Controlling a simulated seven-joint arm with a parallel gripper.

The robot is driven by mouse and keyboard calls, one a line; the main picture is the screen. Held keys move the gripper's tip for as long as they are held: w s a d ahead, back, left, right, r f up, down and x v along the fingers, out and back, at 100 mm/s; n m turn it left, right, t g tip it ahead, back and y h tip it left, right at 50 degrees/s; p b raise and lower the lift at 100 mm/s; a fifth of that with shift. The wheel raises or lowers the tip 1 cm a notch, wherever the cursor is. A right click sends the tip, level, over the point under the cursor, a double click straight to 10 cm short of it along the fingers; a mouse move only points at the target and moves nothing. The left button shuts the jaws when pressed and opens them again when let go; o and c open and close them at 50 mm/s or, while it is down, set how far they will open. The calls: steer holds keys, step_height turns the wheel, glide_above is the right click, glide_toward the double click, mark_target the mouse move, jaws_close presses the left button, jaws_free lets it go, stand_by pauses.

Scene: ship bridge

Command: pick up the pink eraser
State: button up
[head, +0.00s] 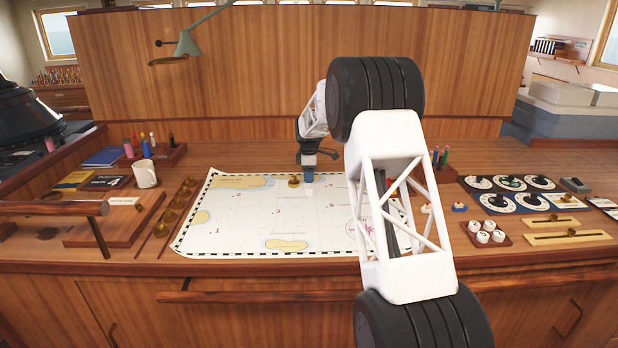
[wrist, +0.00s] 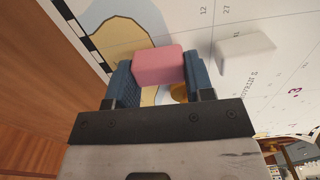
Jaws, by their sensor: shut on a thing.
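The pink eraser (wrist: 158,66) is a small rounded block in the wrist view, between the two blue fingers of my gripper (wrist: 160,76). My gripper is shut on it, one finger at each side. In the head view my gripper (head: 308,177) is low over the back part of the chart (head: 240,220), and the pink eraser cannot be made out there. I cannot tell whether the eraser touches the chart or is just above it. A white block (wrist: 245,53) lies on the chart to the right of the fingers in the wrist view.
A brass piece (head: 294,181) sits on the chart just left of my gripper. A white mug (head: 145,174) and a wooden pen stand (head: 170,155) stand to the left. Dials (head: 510,182) and a tray of white knobs (head: 486,232) are at the right. The chart's front part is clear.

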step_height(320, 180, up, 3)
steer(key=shift+f, duration=0.2)
steer(key=shift+s+r, duration=0.1)
steer(key=shift+s, duration=0.05)
steer(key=s, duration=0.5)
steer(key=s+d+r, duration=0.1)
steer(key=s, duration=0.4)
steer(key=s+d, duration=0.1)
steer(key=s, duration=0.4)
steer(key=shift+s+r, duration=0.2)
steer(key=shift+s, duration=0.05)
steer(key=o, duration=0.4)
steer(key=c, duration=0.3)
steer(key=shift+s+d, duration=0.25)
steer(key=shift+d, duration=1.5)
steer(key=shift+s+d, duration=0.2)
steer(key=shift+d, duration=1.5)
steer(key=shift+c, duration=0.2)
